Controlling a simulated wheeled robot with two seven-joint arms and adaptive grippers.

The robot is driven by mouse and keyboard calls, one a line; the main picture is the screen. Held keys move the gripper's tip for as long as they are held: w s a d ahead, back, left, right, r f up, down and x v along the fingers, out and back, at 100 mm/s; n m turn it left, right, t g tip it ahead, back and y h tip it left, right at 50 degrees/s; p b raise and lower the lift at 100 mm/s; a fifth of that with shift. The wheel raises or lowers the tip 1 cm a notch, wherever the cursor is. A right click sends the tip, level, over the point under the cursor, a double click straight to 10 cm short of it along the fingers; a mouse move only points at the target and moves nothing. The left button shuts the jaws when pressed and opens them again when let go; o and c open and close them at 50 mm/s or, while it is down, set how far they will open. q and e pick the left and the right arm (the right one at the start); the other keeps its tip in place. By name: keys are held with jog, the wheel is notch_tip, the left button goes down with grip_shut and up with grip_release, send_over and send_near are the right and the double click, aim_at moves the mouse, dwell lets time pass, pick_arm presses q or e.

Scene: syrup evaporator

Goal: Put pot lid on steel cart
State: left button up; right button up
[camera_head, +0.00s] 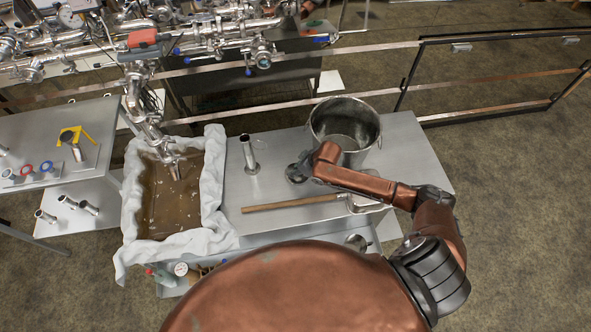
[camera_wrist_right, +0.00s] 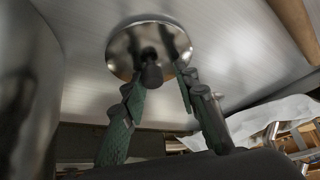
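The pot lid (camera_wrist_right: 122,53) is a small, shiny round disc with a dark knob. In the wrist view it lies flat on the steel cart top (camera_wrist_right: 225,45). My right gripper (camera_wrist_right: 160,84) has its two green-padded fingers spread on either side of the knob, with nothing clamped between them. In the head view my right gripper (camera_head: 303,168) is low over the steel cart (camera_head: 420,160), just left of the pot, and the lid (camera_head: 293,174) is mostly hidden under it. My left gripper is not in view.
The steel pot (camera_head: 345,108) stands close beside my right gripper. A vertical pipe (camera_head: 249,155) and a wooden-handled tool (camera_head: 292,203) are also on the cart. A cloth-lined tray of brown liquid (camera_head: 172,200) is at left. The cart's right end is clear.

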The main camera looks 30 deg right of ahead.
jog(key=shift+o, duration=0.3)
jog(key=shift+s+r, duration=0.1)
jog(key=shift+r, duration=0.15)
jog(key=p+v, duration=0.2)
jog(key=v, duration=0.9)
jog(key=shift+d+r, duration=0.2)
jog(key=shift+r, duration=0.05)
jog(key=shift+s, duration=0.1)
